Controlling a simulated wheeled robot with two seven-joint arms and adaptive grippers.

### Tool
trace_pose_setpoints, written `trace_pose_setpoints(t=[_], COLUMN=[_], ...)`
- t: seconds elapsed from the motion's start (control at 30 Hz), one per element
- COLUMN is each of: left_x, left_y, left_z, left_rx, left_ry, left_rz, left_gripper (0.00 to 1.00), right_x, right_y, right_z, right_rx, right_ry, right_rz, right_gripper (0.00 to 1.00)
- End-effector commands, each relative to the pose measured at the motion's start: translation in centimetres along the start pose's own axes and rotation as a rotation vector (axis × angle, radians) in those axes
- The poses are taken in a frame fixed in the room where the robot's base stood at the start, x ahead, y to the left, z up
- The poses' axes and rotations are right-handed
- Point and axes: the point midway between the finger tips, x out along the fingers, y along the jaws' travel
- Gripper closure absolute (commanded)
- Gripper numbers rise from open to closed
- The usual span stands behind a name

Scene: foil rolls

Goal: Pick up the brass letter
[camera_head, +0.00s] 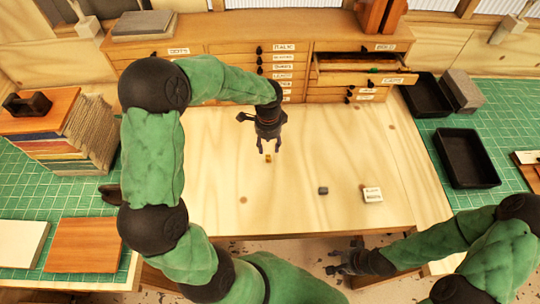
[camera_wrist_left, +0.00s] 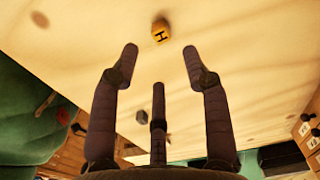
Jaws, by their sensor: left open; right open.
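The brass letter (camera_head: 268,158) is a small yellow block on the wooden table, just in front of my left gripper's fingertips in the head view. In the left wrist view the brass letter (camera_wrist_left: 160,32) shows a dark "H" on one face, a little beyond the fingertips and roughly centred between them. My left gripper (camera_head: 269,150) is open and empty, its fingers apart; its fingers also show in the left wrist view (camera_wrist_left: 162,50). My right gripper (camera_head: 340,262) is low at the table's front edge, away from the letter, and is open.
A small dark grey block (camera_head: 323,190) and a white labelled block (camera_head: 372,195) lie on the table to the right. A wooden drawer cabinet (camera_head: 230,48) stands behind, with one drawer (camera_head: 365,78) pulled out. Black trays (camera_head: 467,158) sit on the green mat. The table's middle is mostly clear.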

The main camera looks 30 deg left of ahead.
Motion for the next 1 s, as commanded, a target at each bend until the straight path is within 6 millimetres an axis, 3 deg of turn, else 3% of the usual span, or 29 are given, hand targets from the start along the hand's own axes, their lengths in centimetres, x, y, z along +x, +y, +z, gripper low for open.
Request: trace_pose_setpoints(t=[0.1,0.43,0.7,0.97,1.0], left_x=[1.7,3.6,7.3,7.7,7.7], left_y=[0.0,0.0,-0.1,-0.1,-0.1], left_z=[0.0,0.0,-0.1,-0.1,-0.1], left_rx=[0.001,0.001,0.0,0.0,0.0], left_ry=[-0.002,-0.001,-0.002,0.0,0.0], left_rz=[0.002,0.001,0.002,-0.001,-0.001], left_gripper=[0.53,0.53,0.53,0.53,0.59], right_x=[0.3,0.5,1.0,1.0,1.0], right_y=[0.1,0.2,0.3,0.3,0.3], right_z=[-0.1,-0.1,-0.1,-0.1,-0.1], right_rx=[0.0,0.0,0.0,0.0,0.0], right_ry=[0.001,0.001,0.002,0.002,0.002], right_rz=[0.0,0.0,0.0,0.0,0.0], right_gripper=[0.53,0.53,0.53,0.53,0.53])
